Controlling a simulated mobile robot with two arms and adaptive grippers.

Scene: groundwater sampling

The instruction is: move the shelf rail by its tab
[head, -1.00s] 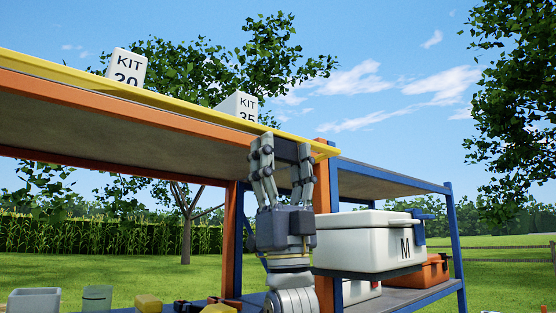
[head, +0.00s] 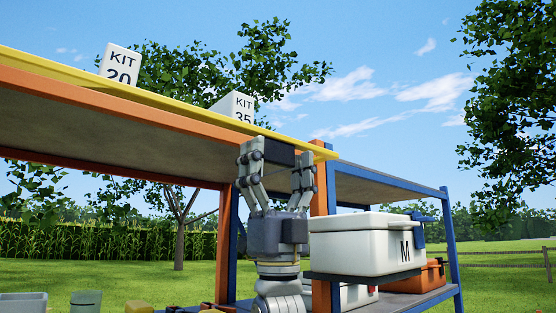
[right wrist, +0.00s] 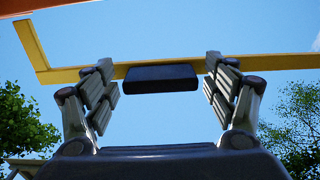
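The shelf rail (head: 175,100) is a long yellow bar along the front top edge of the orange shelf frame. It also shows in the right wrist view (right wrist: 270,62). Its tab (head: 280,152) is a dark block hanging below the rail near its right end; in the right wrist view the tab (right wrist: 160,78) lies between the fingers. My right gripper (head: 278,165) points up from below, its fingers (right wrist: 162,82) open on either side of the tab. The wrist view shows a small gap on each side. My left gripper is out of view.
Boxes marked KIT 20 (head: 120,65) and KIT 35 (head: 236,105) stand on top behind the rail. An orange post (head: 319,220) is close right of my gripper. A white case marked M (head: 365,243) sits on the blue rack. Several small items stand at lower left.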

